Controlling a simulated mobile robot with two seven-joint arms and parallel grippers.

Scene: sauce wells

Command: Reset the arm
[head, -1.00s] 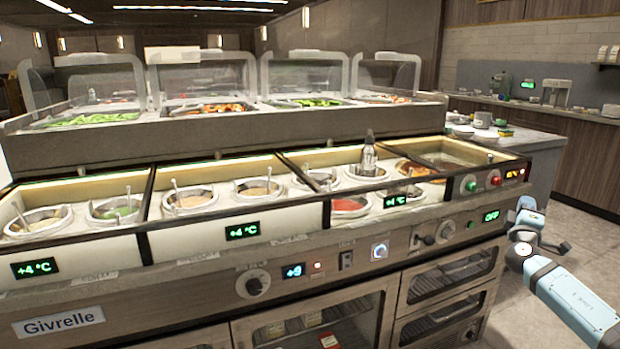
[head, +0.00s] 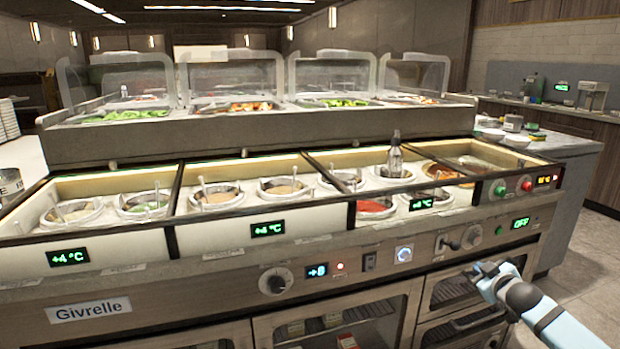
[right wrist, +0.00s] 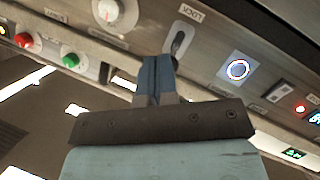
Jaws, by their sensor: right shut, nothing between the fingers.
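My right gripper (head: 482,268) is in front of the counter's front panel, at the lower right in the head view. Its fingers are shut with nothing between them. In the right wrist view the shut fingers (right wrist: 158,70) point up toward the panel, close below the lever switch marked LOCK (right wrist: 179,42). I cannot tell whether they touch the panel. My left gripper is not in view.
Glass-fronted doors (head: 350,325) lie below. Open floor (head: 600,270) shows at right.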

